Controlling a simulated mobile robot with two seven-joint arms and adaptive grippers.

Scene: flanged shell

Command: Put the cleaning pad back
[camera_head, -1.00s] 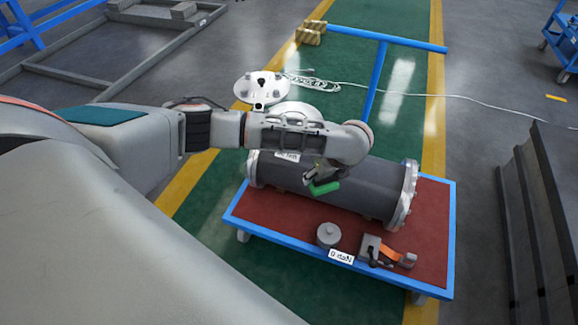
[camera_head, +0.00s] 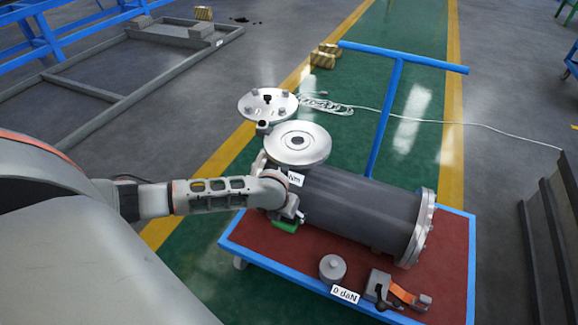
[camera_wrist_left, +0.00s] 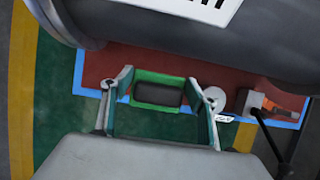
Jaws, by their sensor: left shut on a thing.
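The cleaning pad (camera_head: 285,226) is a small green block in the head view, by the left end of the dark grey flanged shell (camera_head: 355,208). In the left wrist view the pad (camera_wrist_left: 157,94) shows a green border around a dark grey face. My left gripper (camera_head: 290,217) is shut on the pad; its fingers (camera_wrist_left: 163,98) stand on either side of it. The pad is over the cart's left part, and its height above the surface is hard to tell. My right gripper is not in view.
The red-topped cart (camera_head: 450,250) with a blue rim carries the shell, a grey knobbed weight (camera_head: 332,268) and an orange-handled clamp-like tool (camera_head: 395,292) near its front edge. A round flange lid (camera_head: 267,103) stands behind. A dark stepped block (camera_head: 550,225) stands right.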

